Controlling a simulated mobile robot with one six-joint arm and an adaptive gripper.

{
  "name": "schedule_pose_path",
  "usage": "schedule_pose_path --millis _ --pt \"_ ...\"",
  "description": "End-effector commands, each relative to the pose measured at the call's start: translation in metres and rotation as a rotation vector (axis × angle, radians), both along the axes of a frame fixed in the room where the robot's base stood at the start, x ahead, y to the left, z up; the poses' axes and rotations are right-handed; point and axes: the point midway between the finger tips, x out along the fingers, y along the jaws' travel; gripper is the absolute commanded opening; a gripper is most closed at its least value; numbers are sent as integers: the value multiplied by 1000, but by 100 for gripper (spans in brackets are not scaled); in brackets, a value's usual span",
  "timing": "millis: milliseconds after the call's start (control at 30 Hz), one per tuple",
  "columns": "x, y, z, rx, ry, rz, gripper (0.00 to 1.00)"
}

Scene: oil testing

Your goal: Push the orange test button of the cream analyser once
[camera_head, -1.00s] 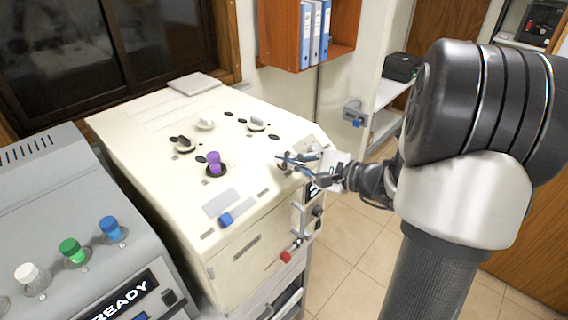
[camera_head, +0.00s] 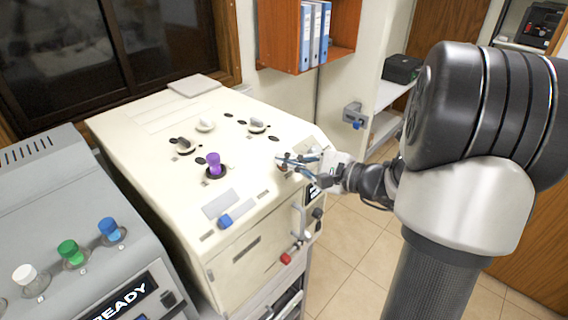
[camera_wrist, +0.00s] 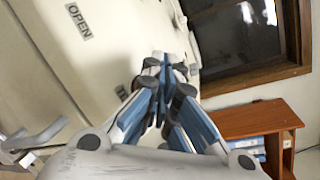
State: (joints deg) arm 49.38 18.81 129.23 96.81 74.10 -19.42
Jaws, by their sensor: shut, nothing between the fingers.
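The cream analyser (camera_head: 150,125) stands in the middle of the head view, with knobs, a purple-capped vial (camera_head: 214,160) and a blue button (camera_head: 225,221) on its sloping top. My gripper (camera_head: 282,160) is shut and empty at the right front part of that top. Its fingertips overlap a small round part of the panel; whether they touch it I cannot tell. I cannot make out an orange button; the fingers may hide it. In the wrist view, the shut fingers (camera_wrist: 166,62) point at the cream panel (camera_wrist: 110,60), which carries an OPEN label.
A grey machine (camera_head: 45,190) with capped vials and a READY display stands at the left. A red knob (camera_head: 286,258) and a handle are on the analyser's front. A wooden shelf (camera_head: 335,50) with blue binders hangs behind. Tiled floor is free at the right.

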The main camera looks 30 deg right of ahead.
Motion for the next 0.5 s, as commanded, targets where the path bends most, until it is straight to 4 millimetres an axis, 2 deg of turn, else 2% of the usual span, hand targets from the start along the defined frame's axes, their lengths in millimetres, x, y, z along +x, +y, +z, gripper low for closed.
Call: schedule_pose_path --millis 133,500 --pt "-4 -2 8 -1 -1 0 0" --pt "-6 -2 9 0 0 0 0"
